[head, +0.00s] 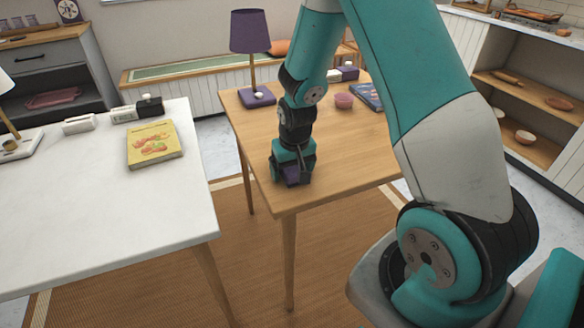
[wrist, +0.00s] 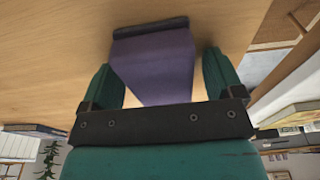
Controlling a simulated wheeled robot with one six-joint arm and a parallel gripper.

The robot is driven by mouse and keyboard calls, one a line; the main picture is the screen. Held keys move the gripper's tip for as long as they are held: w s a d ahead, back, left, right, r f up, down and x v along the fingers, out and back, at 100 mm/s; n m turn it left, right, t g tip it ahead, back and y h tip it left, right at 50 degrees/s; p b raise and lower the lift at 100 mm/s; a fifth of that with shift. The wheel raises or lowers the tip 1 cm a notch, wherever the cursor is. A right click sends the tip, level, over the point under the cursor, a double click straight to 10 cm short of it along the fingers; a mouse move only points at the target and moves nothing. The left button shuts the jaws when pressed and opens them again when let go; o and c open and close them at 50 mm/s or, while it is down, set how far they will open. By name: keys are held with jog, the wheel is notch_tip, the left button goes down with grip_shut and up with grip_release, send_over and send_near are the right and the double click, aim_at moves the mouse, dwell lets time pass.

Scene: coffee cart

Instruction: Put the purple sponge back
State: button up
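The purple sponge (wrist: 152,65), with a dark strip along one end, lies between my gripper's fingers in the wrist view. In the head view a small purple part of it (head: 292,176) shows at the tip of my gripper (head: 292,180). My gripper points down at the wooden table (head: 345,160) near its left front corner. In the wrist view a thin strip of wood shows between the sponge and the right finger of my gripper (wrist: 160,72); the left finger is close against or touching it. I cannot tell whether the sponge rests fully on the table.
A purple lamp (head: 250,32), a pink bowl (head: 344,101) and a dark book (head: 368,97) stand farther back on the wooden table. A white table (head: 100,220) at the left holds a yellow book (head: 154,145) and small white and black items. A gap separates the tables.

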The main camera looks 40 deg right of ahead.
aim_at(295, 170)
notch_tip(295, 170, up, 12)
jog(key=s+p, duration=0.2)
jog(key=s+a+r+n+y, duration=0.1)
jog(key=s+a+r+n, duration=0.25)
jog(key=a, duration=0.45)
jog(key=s+a+r+n+y, duration=0.2)
jog(key=s+a+r, duration=0.25)
jog(key=a, duration=0.25)
jog(key=s+a+r+n+g, duration=0.1)
jog(key=s+a+r+n, duration=0.1)
jog(key=s, duration=0.4)
jog(key=s+a+r+n+y, duration=0.1)
jog(key=s+a+r+n, duration=0.1)
jog(key=s+a, duration=0.3)
jog(key=shift+s+a+r+n+g+y, duration=0.2)
jog(key=shift+s+n+g+y, duration=0.1)
jog(key=shift+s+n+g, duration=0.15)
jog(key=shift+c, duration=0.5)
